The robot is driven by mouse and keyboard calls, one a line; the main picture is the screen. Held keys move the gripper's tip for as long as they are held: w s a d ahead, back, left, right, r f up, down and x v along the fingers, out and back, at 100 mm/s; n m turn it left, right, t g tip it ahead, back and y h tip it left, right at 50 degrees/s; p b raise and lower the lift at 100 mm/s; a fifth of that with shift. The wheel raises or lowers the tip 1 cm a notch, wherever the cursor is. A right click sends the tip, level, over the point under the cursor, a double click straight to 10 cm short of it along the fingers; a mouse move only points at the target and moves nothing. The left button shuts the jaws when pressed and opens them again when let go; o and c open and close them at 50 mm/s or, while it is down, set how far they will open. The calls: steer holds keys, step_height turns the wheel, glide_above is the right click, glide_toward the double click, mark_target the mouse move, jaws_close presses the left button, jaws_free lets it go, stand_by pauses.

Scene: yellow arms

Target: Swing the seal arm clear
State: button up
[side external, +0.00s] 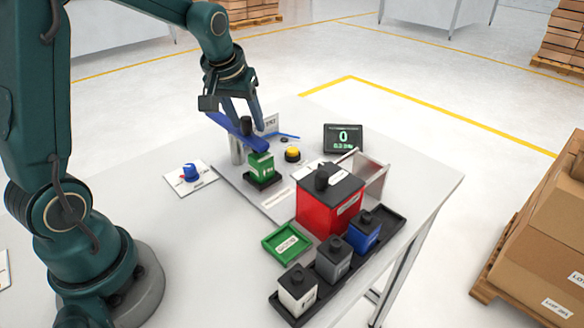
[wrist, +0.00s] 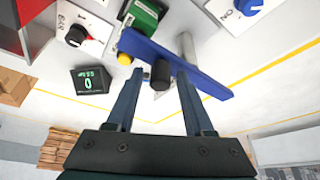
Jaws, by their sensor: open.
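The seal arm is a blue bar (side external: 225,122) with an upright black knob (side external: 246,123), carried on a grey post (side external: 236,152). Its near end lies over or close beside a green block (side external: 262,167) in a black holder. In the wrist view the blue bar (wrist: 206,82) runs slantwise, with the black knob (wrist: 160,76) partway along it and the post (wrist: 188,46) behind. My gripper (side external: 243,112) is open above the bar. In the wrist view its fingers (wrist: 160,88) stand on either side of the knob, with gaps visible; contact cannot be told.
A yellow button (side external: 293,154), a display reading 0 (side external: 343,138) and a clear guard (side external: 372,172) stand to the right. A blue dial (side external: 190,173) is to the left. A red box (side external: 328,208), green tray (side external: 287,243) and several small canisters in a black rack (side external: 391,222) stand nearer.

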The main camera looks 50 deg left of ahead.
steer(key=shift+c, duration=0.3)
steer(key=c, duration=0.6)
steer(key=shift+w, duration=0.15)
steer(key=shift+w+a, duration=0.1)
steer(key=shift+w, duration=0.45)
steer(key=shift+c, duration=0.2)
steer(key=shift+w, duration=0.1)
steer(key=shift+w+a, duration=0.2)
steer(key=shift+w, duration=0.3)
